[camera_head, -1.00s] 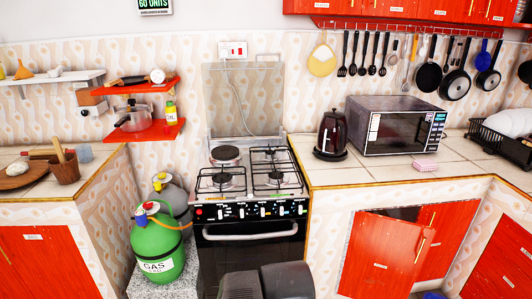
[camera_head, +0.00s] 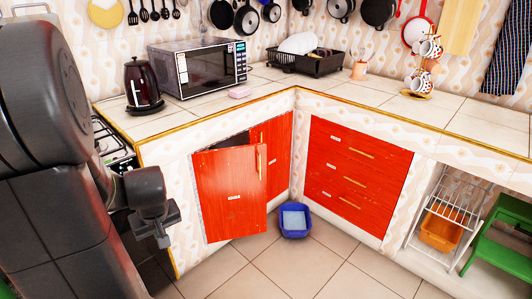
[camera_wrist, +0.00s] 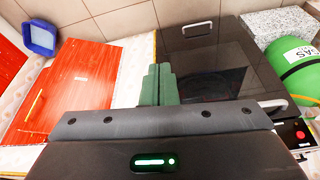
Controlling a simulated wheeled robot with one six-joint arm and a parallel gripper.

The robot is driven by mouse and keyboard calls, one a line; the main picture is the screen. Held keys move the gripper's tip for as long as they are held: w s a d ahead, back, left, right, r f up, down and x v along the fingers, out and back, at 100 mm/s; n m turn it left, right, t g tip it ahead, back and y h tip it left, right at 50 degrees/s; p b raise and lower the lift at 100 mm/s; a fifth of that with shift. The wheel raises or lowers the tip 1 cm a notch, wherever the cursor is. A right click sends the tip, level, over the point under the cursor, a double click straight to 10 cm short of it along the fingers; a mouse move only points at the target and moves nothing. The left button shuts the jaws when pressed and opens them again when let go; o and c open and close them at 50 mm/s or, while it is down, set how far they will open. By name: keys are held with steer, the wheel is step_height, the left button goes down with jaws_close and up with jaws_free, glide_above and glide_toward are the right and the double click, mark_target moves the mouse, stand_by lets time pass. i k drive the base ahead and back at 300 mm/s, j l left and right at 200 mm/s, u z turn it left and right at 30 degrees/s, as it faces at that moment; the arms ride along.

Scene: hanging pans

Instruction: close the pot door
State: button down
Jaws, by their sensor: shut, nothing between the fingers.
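The red cabinet door (camera_head: 231,194) under the counter stands ajar, with a dark gap along its top and a yellow vertical handle at its right edge. It also shows in the wrist view (camera_wrist: 80,88) at the left. A second red panel (camera_head: 274,152) stands just to its right. My gripper (camera_head: 166,236) is to the left of the door, apart from it. In the wrist view my gripper (camera_wrist: 158,72) has its fingers together with nothing between them, in front of the dark oven front. Which door is the pot door cannot be read from its label.
A blue bin (camera_head: 295,220) stands on the floor close to the door's right side. The stove's oven (camera_wrist: 205,65) is beside my gripper, and a green gas cylinder (camera_wrist: 300,68) is at the right. Tiled floor (camera_head: 300,268) in front is free.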

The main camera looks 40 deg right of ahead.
mark_target(231, 182)
steer(key=i+l+z, duration=0.5)
steer(key=z, duration=0.2)
steer(key=i+l+z, duration=0.1)
steer(key=i+z, duration=0.2)
steer(key=i+l, duration=0.1)
steer(key=i, duration=0.2)
steer(key=i+l, duration=0.1)
steer(key=i, duration=0.25)
steer(key=k+z, duration=0.05)
